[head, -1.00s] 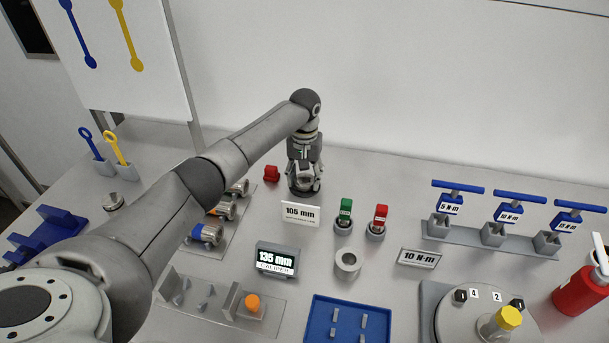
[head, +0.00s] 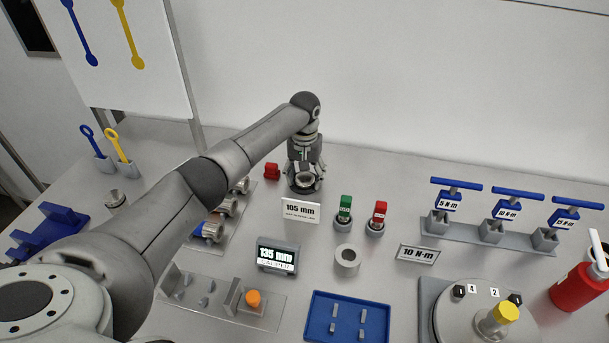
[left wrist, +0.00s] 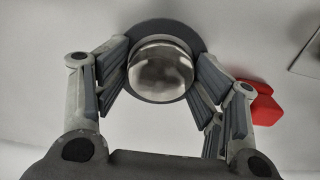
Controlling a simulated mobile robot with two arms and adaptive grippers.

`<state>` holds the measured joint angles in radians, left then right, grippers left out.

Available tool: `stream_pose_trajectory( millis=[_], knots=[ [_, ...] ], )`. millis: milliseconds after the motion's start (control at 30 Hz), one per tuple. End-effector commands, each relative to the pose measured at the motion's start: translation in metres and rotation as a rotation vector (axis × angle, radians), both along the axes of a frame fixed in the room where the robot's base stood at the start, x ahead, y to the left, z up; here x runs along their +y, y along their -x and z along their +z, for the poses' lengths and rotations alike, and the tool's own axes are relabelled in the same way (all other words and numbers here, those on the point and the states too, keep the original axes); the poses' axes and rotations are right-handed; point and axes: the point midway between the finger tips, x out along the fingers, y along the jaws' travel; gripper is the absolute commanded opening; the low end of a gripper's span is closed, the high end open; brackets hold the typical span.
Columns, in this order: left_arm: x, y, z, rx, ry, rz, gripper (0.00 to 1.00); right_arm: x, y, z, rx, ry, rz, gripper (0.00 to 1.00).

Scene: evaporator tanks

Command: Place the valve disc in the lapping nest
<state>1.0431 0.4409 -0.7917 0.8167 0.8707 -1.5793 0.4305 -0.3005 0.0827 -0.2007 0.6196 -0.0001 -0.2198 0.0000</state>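The valve disc, a shiny round metal piece (left wrist: 160,72), shows in the left wrist view between my fingers. It sits inside a dark grey ring (left wrist: 163,27), which looks like the lapping nest. In the head view the nest's grey base (head: 303,190) stands at the back of the table, partly covered by my gripper. My left gripper (head: 305,177) points down over it. Its fingers (left wrist: 162,85) are spread on both sides of the disc and look clear of it. My right gripper is in neither view.
A red block (head: 271,171) stands just left of the nest, with a 105 mm sign (head: 300,211) in front. A rack with metal pieces (head: 210,229), a 135 mm display (head: 277,257), a hollow grey ring (head: 347,257) and a blue tray (head: 347,319) are nearer.

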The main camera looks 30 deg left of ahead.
Motion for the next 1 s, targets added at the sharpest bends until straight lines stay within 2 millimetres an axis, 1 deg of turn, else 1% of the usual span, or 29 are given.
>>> stream_pose_trajectory(
  millis=[33, 433, 533, 667, 1000],
  knots=[
    [-0.001, 0.006, -0.010, 0.021, -0.001, 0.000, 0.73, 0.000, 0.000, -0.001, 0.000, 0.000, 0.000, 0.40],
    [0.000, 0.006, -0.009, 0.021, -0.003, 0.000, 0.73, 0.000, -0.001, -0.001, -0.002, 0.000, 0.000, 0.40],
    [0.001, 0.005, -0.003, 0.019, -0.004, 0.000, 0.73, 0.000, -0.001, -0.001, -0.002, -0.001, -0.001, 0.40],
    [0.000, 0.004, 0.015, 0.013, -0.001, 0.000, 0.73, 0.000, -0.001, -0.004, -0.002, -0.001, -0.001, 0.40],
    [0.000, 0.002, 0.091, 0.007, 0.000, 0.000, 0.73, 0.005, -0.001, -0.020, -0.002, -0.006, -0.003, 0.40]
  ],
)
